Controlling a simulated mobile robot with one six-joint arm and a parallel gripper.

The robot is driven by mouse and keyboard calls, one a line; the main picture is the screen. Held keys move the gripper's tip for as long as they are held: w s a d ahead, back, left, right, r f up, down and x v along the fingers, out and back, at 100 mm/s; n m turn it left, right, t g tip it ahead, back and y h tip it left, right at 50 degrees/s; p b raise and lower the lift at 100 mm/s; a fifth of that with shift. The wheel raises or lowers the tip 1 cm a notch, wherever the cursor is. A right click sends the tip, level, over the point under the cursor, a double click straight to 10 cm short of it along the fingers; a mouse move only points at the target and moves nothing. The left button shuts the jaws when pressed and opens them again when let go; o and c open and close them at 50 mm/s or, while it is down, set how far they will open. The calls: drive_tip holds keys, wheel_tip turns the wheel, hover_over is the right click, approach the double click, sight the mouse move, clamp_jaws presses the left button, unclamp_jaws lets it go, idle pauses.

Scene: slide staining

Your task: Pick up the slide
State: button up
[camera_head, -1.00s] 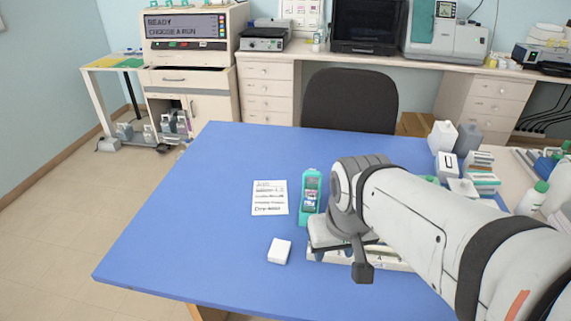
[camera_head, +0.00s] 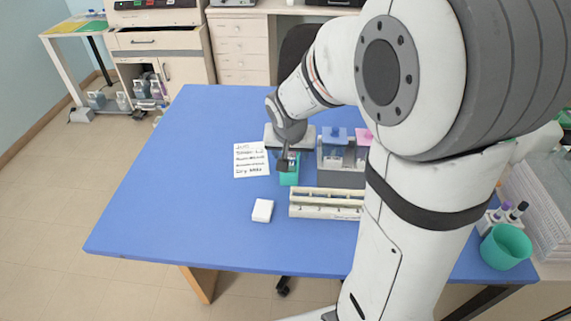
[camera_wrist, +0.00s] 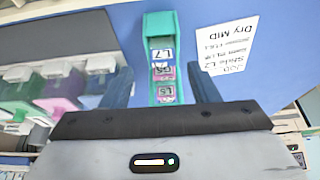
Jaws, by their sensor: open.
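A teal slide holder (camera_head: 289,177) stands on the blue table beside the paper card, and it also shows in the wrist view (camera_wrist: 159,22). In the wrist view, slide labels show in it: a white one marked L7 (camera_wrist: 162,54) and pinkish ones nearer me. I cannot tell which label belongs to the task's slide. My gripper (camera_wrist: 162,88) is open, with one finger on each side of the holder and nothing seen held. In the head view, my gripper (camera_head: 284,160) is over the holder and hides part of it.
A printed card (camera_head: 252,160) lies left of the holder. A small white block (camera_head: 262,211) and a long cream rack (camera_head: 315,196) lie nearer. A grey stand with coloured-lidded jars (camera_head: 334,158) is to the right. The left side of the table is clear.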

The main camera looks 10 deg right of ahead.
drive_tip(key=x, duration=0.4)
drive_tip(key=shift+w+a+f, duration=0.1)
drive_tip(key=shift+w+f, duration=0.15)
drive_tip(key=shift+f, duration=0.1)
drive_tip(key=c, duration=1.1)
